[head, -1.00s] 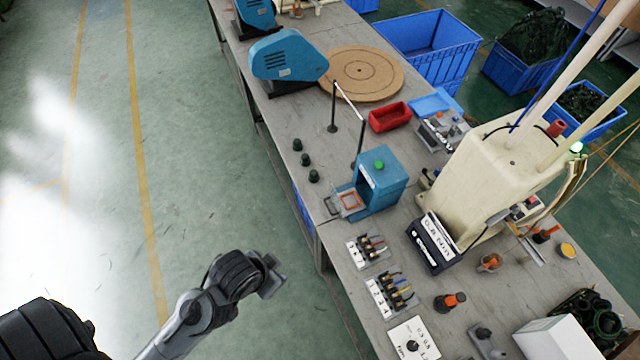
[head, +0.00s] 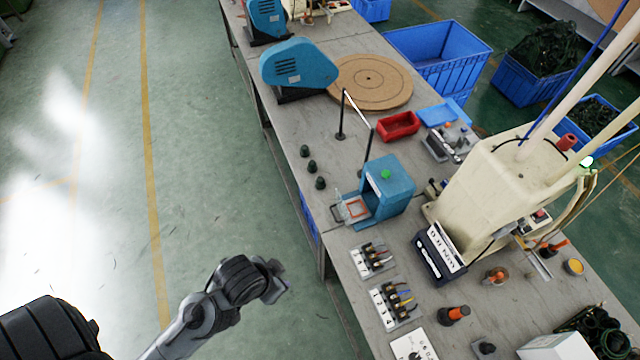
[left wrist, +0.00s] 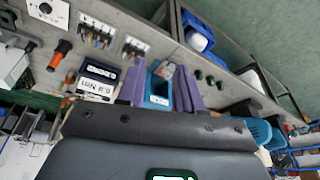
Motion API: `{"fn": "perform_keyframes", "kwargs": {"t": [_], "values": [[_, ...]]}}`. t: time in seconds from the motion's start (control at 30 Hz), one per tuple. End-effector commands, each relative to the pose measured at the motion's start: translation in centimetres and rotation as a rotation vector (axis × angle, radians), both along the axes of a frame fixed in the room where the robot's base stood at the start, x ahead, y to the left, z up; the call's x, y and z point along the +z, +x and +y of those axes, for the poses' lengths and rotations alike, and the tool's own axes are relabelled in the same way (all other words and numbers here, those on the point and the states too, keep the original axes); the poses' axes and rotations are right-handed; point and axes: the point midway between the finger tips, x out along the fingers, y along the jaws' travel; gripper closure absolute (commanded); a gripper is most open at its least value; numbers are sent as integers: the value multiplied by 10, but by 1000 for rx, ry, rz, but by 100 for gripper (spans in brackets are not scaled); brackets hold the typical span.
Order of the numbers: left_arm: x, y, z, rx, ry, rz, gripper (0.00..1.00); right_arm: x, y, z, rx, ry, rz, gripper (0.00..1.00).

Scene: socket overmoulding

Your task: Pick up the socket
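I cannot tell for certain which item is the socket. Three small dark cylinders (head: 312,167) stand in a row near the bench's left edge, left of a blue press box (head: 388,190). They also show in the left wrist view (left wrist: 209,79). Short cabled plugs sit in two numbered holders, a smaller one (head: 372,259) and a larger one (head: 394,306). My left gripper (head: 277,281) is over the floor, left of the bench and apart from everything. In the left wrist view its fingers (left wrist: 160,72) are spread and empty, with the blue box behind the gap. My right gripper is not in view.
The grey bench (head: 335,235) runs diagonally. A cream machine (head: 485,200) stands on its right side. A red tray (head: 398,126), a round wooden disc (head: 370,82) and a thin upright frame (head: 356,110) are farther back. The floor left of the bench is clear.

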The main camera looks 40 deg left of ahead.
Motion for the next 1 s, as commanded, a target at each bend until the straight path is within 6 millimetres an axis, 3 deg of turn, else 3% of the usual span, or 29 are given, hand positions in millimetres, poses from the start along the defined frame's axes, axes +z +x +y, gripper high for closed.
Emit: {"fn": "perform_keyframes", "kwargs": {"t": [0.33,0.53,0.87,1.0], "values": [[0,0,0,0,0,0,63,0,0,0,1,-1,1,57],[0,0,0,0,0,0,33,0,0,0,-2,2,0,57],[0,1,0,12,-5,-4,32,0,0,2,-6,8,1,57],[6,17,-3,44,-33,-91,32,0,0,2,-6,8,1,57]]}}
